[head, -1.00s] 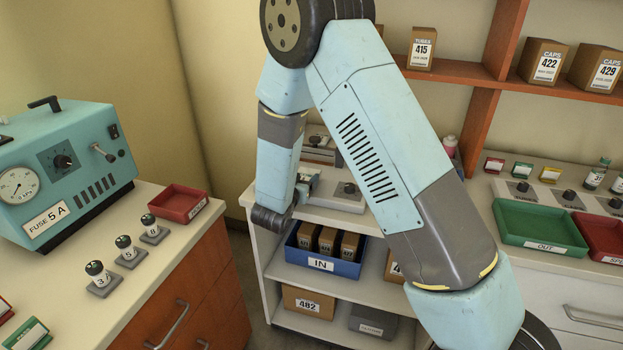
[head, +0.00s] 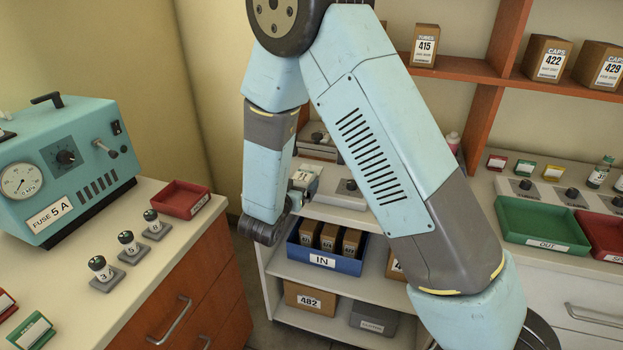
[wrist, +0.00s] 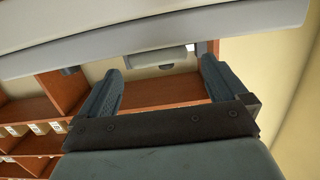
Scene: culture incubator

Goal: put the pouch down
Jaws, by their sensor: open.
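A small pale item with a greenish edge (head: 305,178) lies on the top of the white shelf unit, beside the grey device with a knob. It may be the pouch, but it is too small and partly hidden to be sure. My gripper (head: 293,203) is just in front and to the left of it, mostly hidden behind my wrist. In the wrist view my gripper (wrist: 160,68) shows two dark fingers wide apart. No pouch is clearly seen between them; a pale grey housing shows beyond the gap.
The grey device (head: 343,193) stands on the shelf unit's top. A blue IN bin (head: 330,264) with several brown boxes is below, above box 482 (head: 310,299). A green OUT tray (head: 540,222) is on the right counter, a red tray (head: 181,199) on the left one.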

